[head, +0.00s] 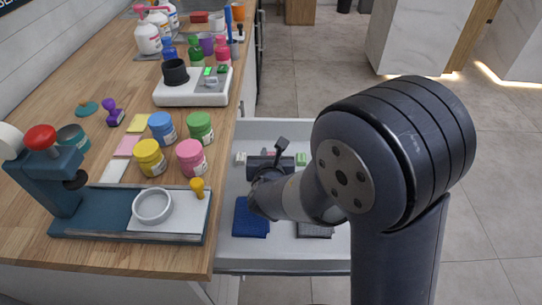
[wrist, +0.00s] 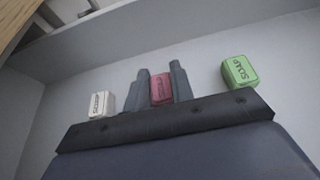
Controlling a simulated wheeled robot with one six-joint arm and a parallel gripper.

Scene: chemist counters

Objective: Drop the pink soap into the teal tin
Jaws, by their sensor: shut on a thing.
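My gripper (wrist: 161,79) is shut on the pink soap (wrist: 161,91), which sits between its two dark fingers in the wrist view. In the head view my gripper (head: 277,162) is down in the open drawer, and the pink soap is hidden there. The teal tin (head: 72,137) stands on the wooden counter at the left, partly hidden behind the red-knobbed press. A teal lid (head: 87,108) lies on the counter just behind it.
A white soap (head: 240,159) and a green soap (head: 301,159) lie in the drawer (head: 228,215) on either side of my gripper. A blue cloth (head: 251,217) lies nearer.

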